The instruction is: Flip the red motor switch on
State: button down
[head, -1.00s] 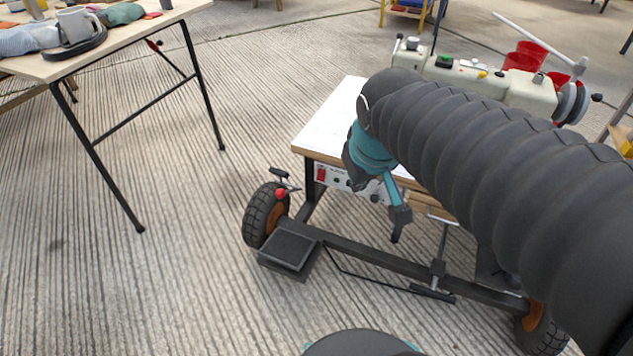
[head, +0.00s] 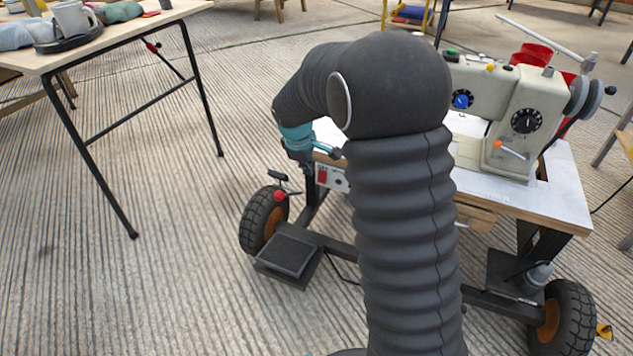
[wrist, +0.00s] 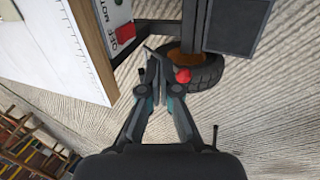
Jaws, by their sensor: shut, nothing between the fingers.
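The red motor switch (head: 322,176) sits on a pale panel under the front edge of the sewing machine table. In the wrist view the red switch (wrist: 125,33) shows beside the printed letters "OFF" and "MOT". My gripper (wrist: 156,60) is shut and empty. In the wrist view its tips are a little below and to the right of the switch, apart from it in the picture. In the head view my gripper (head: 328,156) is just above the panel, partly hidden by my arm.
A sewing machine (head: 512,120) stands on the table (head: 560,195). A wheel (head: 264,222), a red knob (head: 280,196) and a black pedal (head: 286,256) are below. Another table (head: 120,45) with a mug (head: 72,18) stands left. Open floor lies between.

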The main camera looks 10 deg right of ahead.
aim_at(319, 179)
jog(key=shift+w+f, duration=0.2)
jog(key=shift+f, duration=0.05)
jog(key=shift+w+d+f+b, duration=0.35)
jog(key=shift+w+d+f, duration=0.5)
jog(key=shift+f, duration=0.85)
jog(key=shift+w+d+f+b, duration=0.45)
jog(key=shift+w+f, duration=0.6)
jog(key=shift+f, duration=0.6)
jog(key=shift+w+d+f+b, duration=0.25)
jog(key=shift+w+d+f, duration=0.6)
jog(key=shift+f, duration=0.85)
jog(key=shift+w, duration=0.2)
